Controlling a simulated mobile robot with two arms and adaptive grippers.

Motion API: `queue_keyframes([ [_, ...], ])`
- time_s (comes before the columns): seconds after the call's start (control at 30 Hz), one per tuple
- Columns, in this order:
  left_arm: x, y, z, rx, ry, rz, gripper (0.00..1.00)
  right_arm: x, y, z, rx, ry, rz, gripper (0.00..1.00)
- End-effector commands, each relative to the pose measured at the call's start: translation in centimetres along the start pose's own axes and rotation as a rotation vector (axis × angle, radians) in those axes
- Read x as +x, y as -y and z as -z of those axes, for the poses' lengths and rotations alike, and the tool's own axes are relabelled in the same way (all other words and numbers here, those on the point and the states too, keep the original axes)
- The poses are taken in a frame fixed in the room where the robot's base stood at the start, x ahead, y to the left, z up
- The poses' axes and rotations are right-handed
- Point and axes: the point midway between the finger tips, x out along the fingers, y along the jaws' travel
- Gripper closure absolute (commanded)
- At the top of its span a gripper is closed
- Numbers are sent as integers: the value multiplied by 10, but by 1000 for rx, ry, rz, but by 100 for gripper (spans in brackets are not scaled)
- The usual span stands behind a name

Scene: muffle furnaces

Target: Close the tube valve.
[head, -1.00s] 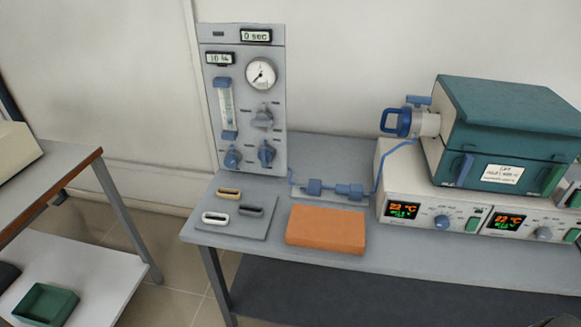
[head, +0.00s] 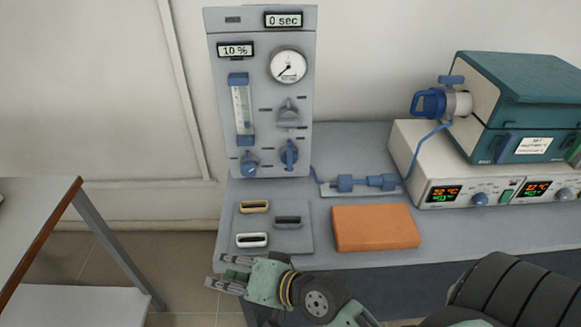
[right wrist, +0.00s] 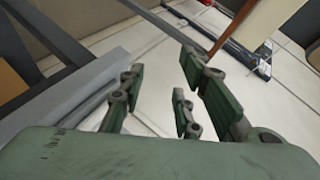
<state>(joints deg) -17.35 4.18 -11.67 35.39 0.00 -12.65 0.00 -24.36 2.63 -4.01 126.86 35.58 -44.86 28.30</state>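A white and blue tube end (head: 455,102) sticks out of the left side of the teal furnace, with a blue ring handle (head: 428,103) and a small blue valve handle (head: 451,79) on top. A thin blue tube (head: 430,135) runs down from it to blue inline fittings (head: 365,183) on the bench. The grey gas panel (head: 262,90) carries several knobs, two of them blue. My right gripper (head: 222,270) is low at the bench's front left edge, below the panel and well away from the furnace. Its fingers (right wrist: 158,103) are apart and empty in the right wrist view. My left gripper is out of view.
An orange block (head: 375,228) and a grey plate (head: 292,216) with three small slotted pieces lie on the bench near the front. A second table (head: 35,230) stands at the left, with floor between. The furnace control box (head: 415,160) fills the right side.

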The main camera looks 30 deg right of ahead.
Motion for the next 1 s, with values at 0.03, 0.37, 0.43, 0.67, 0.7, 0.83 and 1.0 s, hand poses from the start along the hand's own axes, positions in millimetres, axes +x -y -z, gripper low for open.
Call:
queue_keyframes([
  [0.03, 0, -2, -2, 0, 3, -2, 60, 2, 16, 14, 92, -45, 69, 70],
  [0.37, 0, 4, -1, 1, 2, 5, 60, -7, 58, 140, 888, -363, 551, 70],
  [0.43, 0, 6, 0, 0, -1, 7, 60, -16, 44, 176, 1128, -456, 680, 70],
  [0.67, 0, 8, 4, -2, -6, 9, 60, -43, -41, 238, 1769, -738, 1008, 70],
  [0.7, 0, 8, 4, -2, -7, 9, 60, -45, -52, 241, 1832, -772, 1039, 70],
  [0.83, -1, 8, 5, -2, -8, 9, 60, -48, -74, 246, 1944, -834, 1096, 70],
  [1.0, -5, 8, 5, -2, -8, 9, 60, -41, -80, 264, 1960, -844, 1108, 70],
])
